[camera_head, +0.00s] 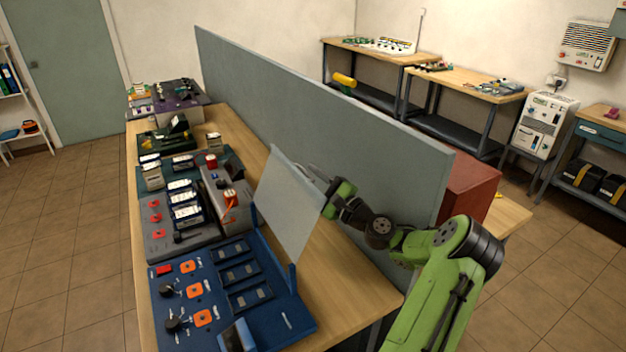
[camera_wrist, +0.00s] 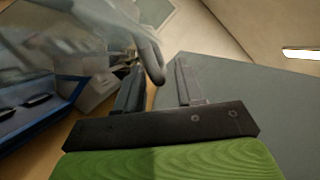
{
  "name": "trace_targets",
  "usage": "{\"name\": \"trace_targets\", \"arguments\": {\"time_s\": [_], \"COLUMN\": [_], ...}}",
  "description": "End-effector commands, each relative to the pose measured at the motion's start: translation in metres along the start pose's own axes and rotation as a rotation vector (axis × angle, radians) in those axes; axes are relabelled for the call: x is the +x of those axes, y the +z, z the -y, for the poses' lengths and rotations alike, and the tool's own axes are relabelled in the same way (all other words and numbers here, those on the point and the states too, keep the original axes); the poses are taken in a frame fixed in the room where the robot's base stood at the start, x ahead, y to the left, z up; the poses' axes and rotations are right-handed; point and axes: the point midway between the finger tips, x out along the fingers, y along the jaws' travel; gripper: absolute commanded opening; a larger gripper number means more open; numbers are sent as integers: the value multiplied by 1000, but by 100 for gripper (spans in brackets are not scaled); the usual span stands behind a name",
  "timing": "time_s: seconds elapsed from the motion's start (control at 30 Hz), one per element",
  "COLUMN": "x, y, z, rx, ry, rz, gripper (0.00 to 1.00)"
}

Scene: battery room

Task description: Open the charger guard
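The charger guard (camera_head: 290,205) is a clear, greyish panel on the blue charger (camera_head: 215,290) at the near end of the bench. It stands raised, tilted up at the charger's right side, with the charger's slots uncovered. My gripper (camera_head: 322,183) is at the panel's upper right edge, partly hidden there. In the wrist view my gripper (camera_wrist: 160,78) has its two fingers apart. A grey curved bar (camera_wrist: 150,55), seemingly the guard's handle, reaches between them, with a gap to the right finger. The see-through guard (camera_wrist: 60,50) fills the left of that view.
A grey divider (camera_head: 330,105) runs along the bench behind the guard, close to my arm. Other chargers and battery gear (camera_head: 180,205) fill the bench's far part. A red box (camera_head: 468,185) stands beyond the divider. Bare wood (camera_head: 340,285) lies right of the blue charger.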

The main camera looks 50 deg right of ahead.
Motion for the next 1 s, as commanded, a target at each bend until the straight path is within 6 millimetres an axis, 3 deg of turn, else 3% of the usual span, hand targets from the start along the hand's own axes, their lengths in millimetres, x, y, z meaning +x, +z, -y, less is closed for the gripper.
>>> {"name": "trace_targets", "arguments": {"time_s": [0.1, 0.33, 0.67, 0.9, 1.0], "x": [0, -1, 0, 13, 14], "y": [0, 0, 2, 34, 37], "z": [0, 0, 0, -2, -3], "rx": [0, 0, -8, -180, -209], "ry": [0, 0, 4, 78, 87], "rz": [0, 0, 0, 2, 0], "gripper": [36, 1, 0, 0, 0]}}
